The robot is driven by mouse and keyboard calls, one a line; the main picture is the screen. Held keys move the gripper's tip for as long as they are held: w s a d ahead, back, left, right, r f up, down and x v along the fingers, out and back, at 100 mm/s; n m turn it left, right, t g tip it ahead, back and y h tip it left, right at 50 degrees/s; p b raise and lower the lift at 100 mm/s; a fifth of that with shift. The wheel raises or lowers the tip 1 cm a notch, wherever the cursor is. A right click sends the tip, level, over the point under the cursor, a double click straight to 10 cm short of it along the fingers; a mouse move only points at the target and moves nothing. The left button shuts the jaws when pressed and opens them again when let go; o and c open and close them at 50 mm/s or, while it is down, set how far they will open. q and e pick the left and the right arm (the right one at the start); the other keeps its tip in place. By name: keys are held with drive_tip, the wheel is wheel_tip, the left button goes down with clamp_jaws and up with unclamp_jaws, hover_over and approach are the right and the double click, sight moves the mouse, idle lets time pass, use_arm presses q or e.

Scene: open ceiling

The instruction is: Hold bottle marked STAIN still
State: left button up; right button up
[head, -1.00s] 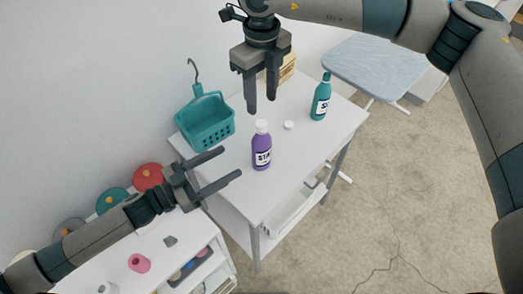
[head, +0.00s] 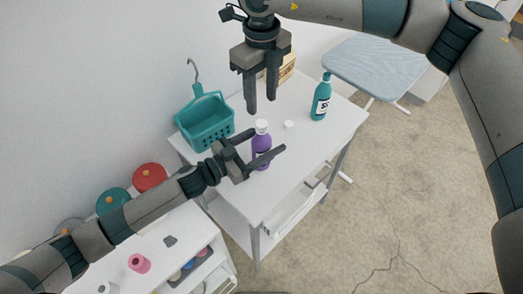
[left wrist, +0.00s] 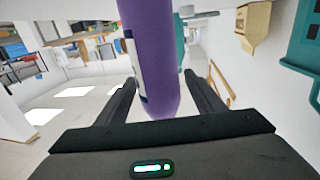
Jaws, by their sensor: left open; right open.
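The purple bottle (head: 262,143) with a white cap stands upright on the white table (head: 283,185); its label is mostly hidden now by my left gripper. My left gripper (head: 269,142) is open, with a finger on either side of the bottle. In the left wrist view the purple bottle (left wrist: 150,55) rises between the two spread fingers (left wrist: 163,98); I cannot tell whether either touches it. My right gripper (head: 261,106) is open and empty, pointing down above the table behind the bottle.
A teal bottle (head: 320,100) stands at the table's right and a small white cap (head: 289,124) lies behind the purple bottle. A teal basket (head: 206,124) is at the left edge. A wooden item (head: 287,68) is at the back. The table's front is clear.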

use_arm(q)
drive_tip(key=shift+x, duration=1.15)
clamp_jaws()
use_arm(e)
drive_tip(key=shift+n, duration=0.3)
